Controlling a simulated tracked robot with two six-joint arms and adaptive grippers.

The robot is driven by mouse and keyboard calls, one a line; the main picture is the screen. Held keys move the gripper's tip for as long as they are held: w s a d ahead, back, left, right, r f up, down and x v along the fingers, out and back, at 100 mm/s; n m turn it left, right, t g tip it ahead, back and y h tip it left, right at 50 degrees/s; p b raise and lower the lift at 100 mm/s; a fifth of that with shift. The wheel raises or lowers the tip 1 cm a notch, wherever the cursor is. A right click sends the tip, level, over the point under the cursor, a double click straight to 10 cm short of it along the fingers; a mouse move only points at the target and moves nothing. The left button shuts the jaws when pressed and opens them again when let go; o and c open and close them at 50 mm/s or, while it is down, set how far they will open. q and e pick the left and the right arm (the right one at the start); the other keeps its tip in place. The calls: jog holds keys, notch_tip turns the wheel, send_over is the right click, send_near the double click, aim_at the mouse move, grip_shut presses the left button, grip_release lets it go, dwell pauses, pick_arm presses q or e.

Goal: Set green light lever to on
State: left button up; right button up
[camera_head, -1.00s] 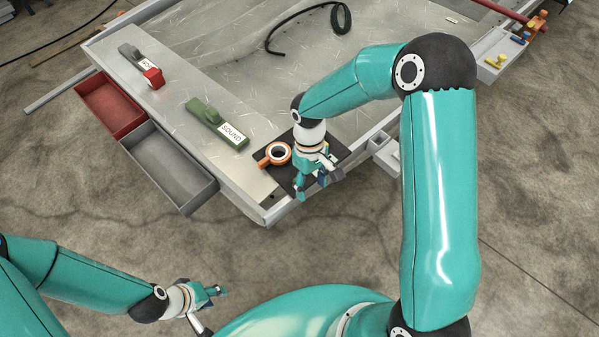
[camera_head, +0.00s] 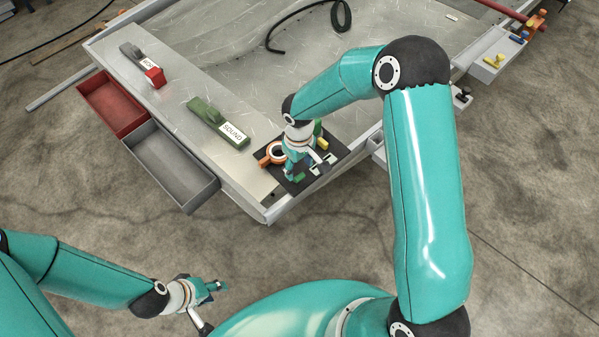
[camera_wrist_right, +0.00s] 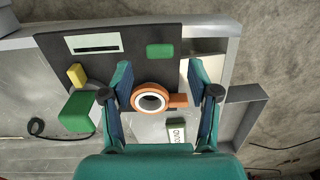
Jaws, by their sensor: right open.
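A black panel (camera_head: 327,163) lies at the near corner of the metal hull. A green block (camera_wrist_right: 75,110) stands on it beside a yellow piece (camera_wrist_right: 77,75); which part is the light lever I cannot tell. A flat green piece (camera_wrist_right: 160,51) and a pale slotted plate (camera_wrist_right: 93,43) are also on the panel. An orange ring (camera_head: 277,153) with a white inner rim shows between my fingers in the wrist view (camera_wrist_right: 152,98). My right gripper (camera_wrist_right: 160,75) is open and empty over the panel, with the green block outside its left finger. My left gripper (camera_head: 218,286) hangs off the hull.
A green block labelled SOUND (camera_head: 217,122) and a grey block with a red end (camera_head: 143,64) lie on the hull rim. A red bin (camera_head: 112,104) and a grey bin (camera_head: 170,166) hang at its left side. A black hose (camera_head: 341,15) lies further back.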

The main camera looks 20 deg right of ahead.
aim_at(299, 175)
jog(key=shift+f, duration=2.4)
grip_shut()
